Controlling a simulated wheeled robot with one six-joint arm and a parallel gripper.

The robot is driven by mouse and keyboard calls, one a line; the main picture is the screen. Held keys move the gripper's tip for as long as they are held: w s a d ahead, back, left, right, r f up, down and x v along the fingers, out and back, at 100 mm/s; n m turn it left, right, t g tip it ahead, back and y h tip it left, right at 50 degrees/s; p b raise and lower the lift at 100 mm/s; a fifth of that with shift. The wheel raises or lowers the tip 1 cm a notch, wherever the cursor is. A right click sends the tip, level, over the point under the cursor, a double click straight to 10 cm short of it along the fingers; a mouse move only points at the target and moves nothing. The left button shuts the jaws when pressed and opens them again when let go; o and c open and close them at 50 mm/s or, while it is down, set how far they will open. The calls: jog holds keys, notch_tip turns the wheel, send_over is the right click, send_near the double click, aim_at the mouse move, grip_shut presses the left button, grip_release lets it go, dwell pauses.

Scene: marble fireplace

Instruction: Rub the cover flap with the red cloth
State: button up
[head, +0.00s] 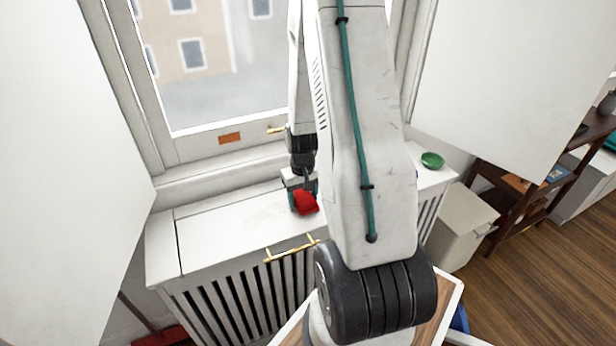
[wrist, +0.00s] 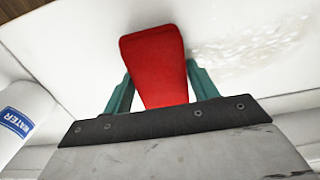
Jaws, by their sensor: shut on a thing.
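The red cloth (head: 306,204) is in my gripper (head: 302,192), at the top of the white radiator cover below the window. The cover flap (head: 225,228) is the white top panel, with a seam near its left end. In the wrist view the cloth (wrist: 152,55) sticks out between the teal fingers of my gripper (wrist: 160,84). The flap (wrist: 75,45) lies behind it as a white surface. A speckled, wet-looking patch (wrist: 245,42) shows on it, right of the cloth. I cannot tell whether the cloth touches the flap.
A white bottle labelled WATER (wrist: 22,115) is at the left in the wrist view. A brass handle (head: 291,249) is on the cover's front edge. A green bowl (head: 432,160) stands at the right end. A pale bin (head: 462,225) and dark shelf (head: 545,165) are farther right.

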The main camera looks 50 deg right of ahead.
jog(key=shift+r, duration=3.9)
